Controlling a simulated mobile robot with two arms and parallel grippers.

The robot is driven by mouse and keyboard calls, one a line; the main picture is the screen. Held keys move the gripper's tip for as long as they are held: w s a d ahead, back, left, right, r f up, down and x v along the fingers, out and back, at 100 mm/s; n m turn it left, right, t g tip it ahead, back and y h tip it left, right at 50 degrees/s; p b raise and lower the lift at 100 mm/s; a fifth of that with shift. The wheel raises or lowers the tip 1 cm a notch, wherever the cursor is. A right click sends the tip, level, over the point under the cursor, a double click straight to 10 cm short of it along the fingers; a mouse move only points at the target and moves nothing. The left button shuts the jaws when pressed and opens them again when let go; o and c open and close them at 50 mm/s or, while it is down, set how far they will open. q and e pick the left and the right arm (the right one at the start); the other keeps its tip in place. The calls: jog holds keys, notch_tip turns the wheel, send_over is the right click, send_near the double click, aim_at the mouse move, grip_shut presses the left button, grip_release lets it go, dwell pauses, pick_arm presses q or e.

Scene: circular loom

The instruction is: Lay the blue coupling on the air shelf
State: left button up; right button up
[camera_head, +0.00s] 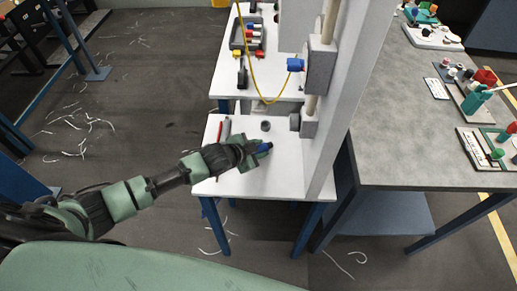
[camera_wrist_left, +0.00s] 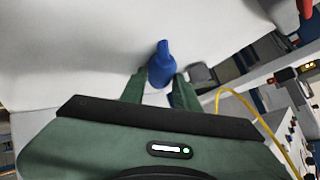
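The blue coupling (camera_head: 264,147) is at the tip of my left gripper (camera_head: 258,149), over the lower white shelf top (camera_head: 240,180). In the left wrist view the coupling (camera_wrist_left: 162,66) sits between the two fingertips (camera_wrist_left: 160,84), its narrow end pointing away from the gripper. The fingers are close against its sides, and the gripper looks shut on it. Whether the coupling touches the white surface is not clear. I cannot tell from its look which white surface is the air shelf. My right gripper is not in view.
A grey upright post (camera_head: 350,95) stands just right of the gripper. A small dark ring (camera_head: 265,126) and a red pen-like piece (camera_head: 220,130) lie on the white top. A yellow hose (camera_head: 254,80) hangs behind. A grey table (camera_head: 410,140) with trays is at right.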

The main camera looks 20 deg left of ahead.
pick_arm(q)
jog(key=shift+s+f, duration=0.7)
jog(key=shift+f, duration=0.3)
jog(key=v, duration=0.2)
jog(key=r+v, duration=0.1)
jog(key=v, duration=0.2)
jog(key=w+v, duration=0.1)
jog(key=v, duration=0.2)
jog(key=shift+w+r, duration=0.15)
jog(key=shift+r, duration=0.05)
jog(key=shift+w+r, duration=0.1)
